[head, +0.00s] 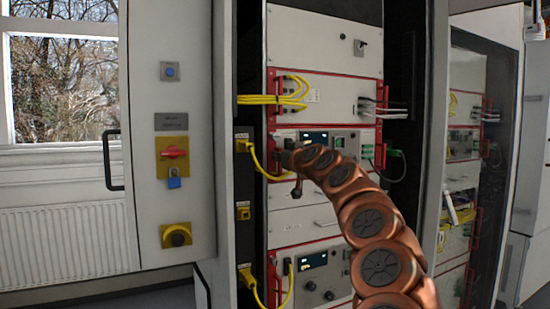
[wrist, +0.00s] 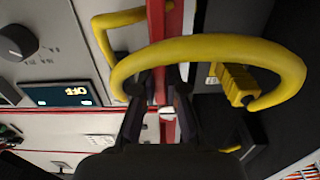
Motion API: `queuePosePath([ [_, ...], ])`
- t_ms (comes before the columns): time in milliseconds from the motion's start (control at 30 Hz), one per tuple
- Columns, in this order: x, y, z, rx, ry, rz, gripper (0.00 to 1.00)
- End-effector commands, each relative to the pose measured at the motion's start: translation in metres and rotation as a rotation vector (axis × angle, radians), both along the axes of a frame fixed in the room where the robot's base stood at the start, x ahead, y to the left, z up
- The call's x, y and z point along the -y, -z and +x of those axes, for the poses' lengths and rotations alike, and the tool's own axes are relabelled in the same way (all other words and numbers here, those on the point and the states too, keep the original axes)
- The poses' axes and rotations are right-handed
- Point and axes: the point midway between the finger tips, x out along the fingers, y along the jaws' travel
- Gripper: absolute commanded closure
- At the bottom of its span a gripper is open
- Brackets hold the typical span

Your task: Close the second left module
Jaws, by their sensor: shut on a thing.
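The rack cabinet holds a left column of modules with red handles. A module with a small lit display (head: 314,138) sits at mid-height, and its display also shows in the wrist view (wrist: 58,95). My gripper (head: 284,156) is at that module's left edge. In the wrist view the dark fingers of my gripper (wrist: 160,95) are on either side of a red handle bar (wrist: 161,68) and shut on it. A thick yellow cable (wrist: 205,48) loops across just beyond the fingers. In the head view my arm hides part of this module's front.
A yellow plug (wrist: 236,84) sits beside the handle. Yellow cables (head: 275,99) bundle at the module above. Another display module (head: 312,261) is lower down. An open door panel with a red switch (head: 174,153) stands left, and a glass door (head: 485,150) right.

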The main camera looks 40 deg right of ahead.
Motion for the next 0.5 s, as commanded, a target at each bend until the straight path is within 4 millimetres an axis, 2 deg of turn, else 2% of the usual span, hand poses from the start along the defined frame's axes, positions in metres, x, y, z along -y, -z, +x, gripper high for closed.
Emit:
queuePosePath([
  [167, -0.0003, -0.0041, 0.0001, 0.008, 0.003, -0.002, 1.00],
  [200, -0.0005, -0.0041, 0.0002, 0.008, 0.003, -0.002, 0.88],
  [433, -0.0005, -0.0031, 0.0002, 0.006, 0.002, -0.002, 0.64],
  [500, -0.0003, -0.0026, 0.0002, 0.005, 0.002, -0.002, 0.62],
])
